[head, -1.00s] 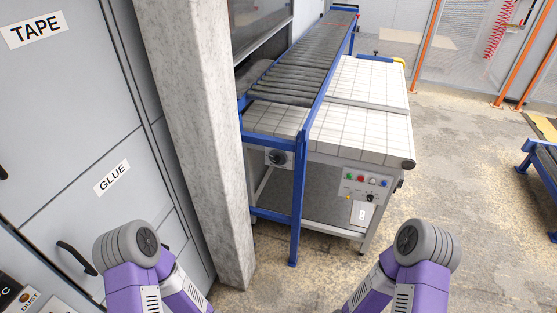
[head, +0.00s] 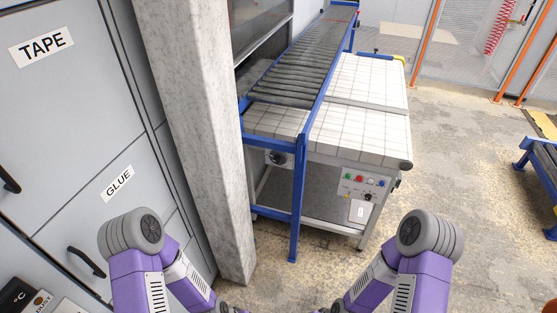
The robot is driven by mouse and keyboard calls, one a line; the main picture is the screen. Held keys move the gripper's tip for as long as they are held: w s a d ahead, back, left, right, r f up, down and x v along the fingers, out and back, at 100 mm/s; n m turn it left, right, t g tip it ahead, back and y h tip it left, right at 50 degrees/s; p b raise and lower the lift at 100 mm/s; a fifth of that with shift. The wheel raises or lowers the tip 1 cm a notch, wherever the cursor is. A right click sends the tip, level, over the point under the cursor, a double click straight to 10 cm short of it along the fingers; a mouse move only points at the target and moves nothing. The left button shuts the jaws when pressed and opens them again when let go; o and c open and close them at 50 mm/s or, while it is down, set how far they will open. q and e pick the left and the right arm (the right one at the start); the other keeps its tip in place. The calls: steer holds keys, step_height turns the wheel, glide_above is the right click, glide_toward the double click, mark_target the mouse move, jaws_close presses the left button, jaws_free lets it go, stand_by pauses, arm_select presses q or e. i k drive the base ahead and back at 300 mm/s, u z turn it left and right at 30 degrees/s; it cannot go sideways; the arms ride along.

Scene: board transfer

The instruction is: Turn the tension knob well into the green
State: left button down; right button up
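A dark round knob (head: 278,158) sits on a light plate on the near side of the belt table, behind the blue frame. A control panel (head: 362,184) on the table's near face has coloured buttons and a small black knob (head: 368,197). I cannot tell from here which knob is the tension knob. No green zone can be made out on either. Both my arms show at the bottom with purple links, well short of the table. My grippers are below the picture edge.
A blue roller conveyor (head: 310,60) runs away above the white-topped belt table (head: 360,130). A concrete pillar (head: 200,130) stands close on the left, beside grey cabinets (head: 70,130) labelled TAPE and GLUE. A blue-framed stand (head: 540,160) is at right. Floor (head: 440,170) between is free.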

mark_target(277, 158)
steer(key=u, duration=0.1)
steer(key=i, duration=1.35)
steer(key=u, duration=0.5)
